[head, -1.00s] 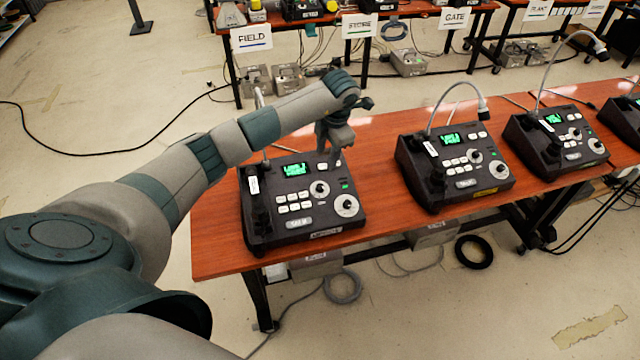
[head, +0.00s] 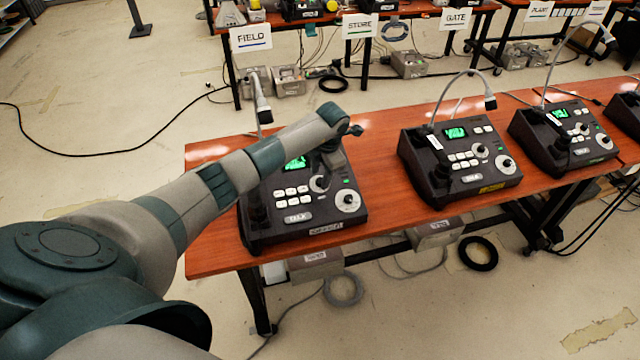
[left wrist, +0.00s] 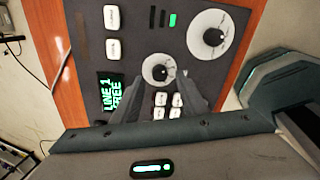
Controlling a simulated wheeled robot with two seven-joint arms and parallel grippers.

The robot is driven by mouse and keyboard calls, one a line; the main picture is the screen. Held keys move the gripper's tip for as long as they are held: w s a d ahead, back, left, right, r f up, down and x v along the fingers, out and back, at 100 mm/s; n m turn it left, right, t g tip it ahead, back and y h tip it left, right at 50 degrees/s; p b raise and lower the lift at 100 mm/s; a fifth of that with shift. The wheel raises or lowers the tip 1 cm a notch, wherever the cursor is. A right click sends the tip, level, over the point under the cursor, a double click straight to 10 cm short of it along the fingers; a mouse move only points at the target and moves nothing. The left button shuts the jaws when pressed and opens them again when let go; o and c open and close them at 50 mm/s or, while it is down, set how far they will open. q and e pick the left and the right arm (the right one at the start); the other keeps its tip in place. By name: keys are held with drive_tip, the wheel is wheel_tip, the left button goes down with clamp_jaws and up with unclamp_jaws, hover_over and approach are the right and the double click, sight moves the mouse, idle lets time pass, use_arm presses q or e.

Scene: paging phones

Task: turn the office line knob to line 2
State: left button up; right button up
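The nearest desk phone (head: 262,238) is a black console with a green screen, white keys and two round dials. Its name plate is too blurred to read surely. The smaller dial (left wrist: 158,70) has a black knob on a white plate. The larger dial (left wrist: 212,37) is beside it. In the left wrist view the screen (left wrist: 112,95) reads "LINE 1 FREE". My left gripper (left wrist: 168,92) is open, its fingertips apart close to the smaller dial, with white keys showing between them. In the head view my left gripper (head: 323,178) hangs over the phone, partly covering the smaller dial. My right gripper is out of view.
More phones of the same kind stand along the wooden table (head: 375,155), one at the middle (head: 482,190) and one farther right (head: 585,152). Their gooseneck microphones stick up. Behind are tables with signs such as FIELD (head: 251,37). The floor between is mostly clear.

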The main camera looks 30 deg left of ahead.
use_arm(q)
drive_tip(key=shift+b+x, duration=0.45)
drive_tip(key=shift+x, duration=0.55)
clamp_jaws()
